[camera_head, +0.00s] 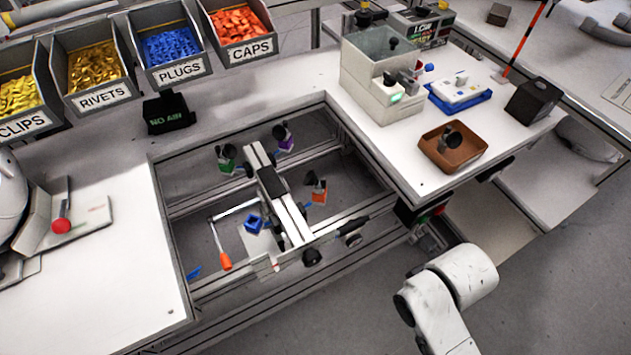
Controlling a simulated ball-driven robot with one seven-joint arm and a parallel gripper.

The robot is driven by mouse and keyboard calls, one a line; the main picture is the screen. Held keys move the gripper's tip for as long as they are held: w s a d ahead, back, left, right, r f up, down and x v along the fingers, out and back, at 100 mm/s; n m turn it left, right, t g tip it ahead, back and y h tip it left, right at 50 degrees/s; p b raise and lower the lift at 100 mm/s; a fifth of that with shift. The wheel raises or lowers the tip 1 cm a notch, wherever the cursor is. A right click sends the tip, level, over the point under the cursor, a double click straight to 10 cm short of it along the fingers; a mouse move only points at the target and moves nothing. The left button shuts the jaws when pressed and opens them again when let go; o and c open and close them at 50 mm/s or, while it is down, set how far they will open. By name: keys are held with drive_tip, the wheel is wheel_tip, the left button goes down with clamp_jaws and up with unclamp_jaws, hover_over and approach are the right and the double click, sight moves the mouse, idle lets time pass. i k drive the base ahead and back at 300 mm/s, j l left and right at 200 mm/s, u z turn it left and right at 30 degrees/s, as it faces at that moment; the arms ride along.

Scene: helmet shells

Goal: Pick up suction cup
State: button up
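A small dark part with a rounded black end and a light stem (449,136) rests in a brown tray (461,158) on the right worktop. It looks like the suction cup, but it is too small to be certain. Similar black-ended parts, one by a green block (226,157), one by a purple block (283,137) and one by an orange block (319,190), sit in the open frame at the middle. A white link of my arm shows at the lower right, apart from the tray. My gripper is not in view.
A white machine (385,85) stands behind the tray. A blue-based device (459,92) and a black box (533,100) stand to its right. Labelled bins (174,52) line the upper left.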

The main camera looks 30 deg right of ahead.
sight(310, 179)
drive_tip(key=i+j, duration=0.1)
drive_tip(key=j, duration=0.65)
drive_tip(key=j+z, duration=0.1)
drive_tip(key=z, duration=0.3)
drive_tip(key=j+z, duration=0.15)
drive_tip(key=z, duration=0.3)
drive_tip(key=j+z, duration=0.1)
drive_tip(key=z, duration=0.3)
drive_tip(key=j+z, duration=0.15)
drive_tip(key=z, duration=0.25)
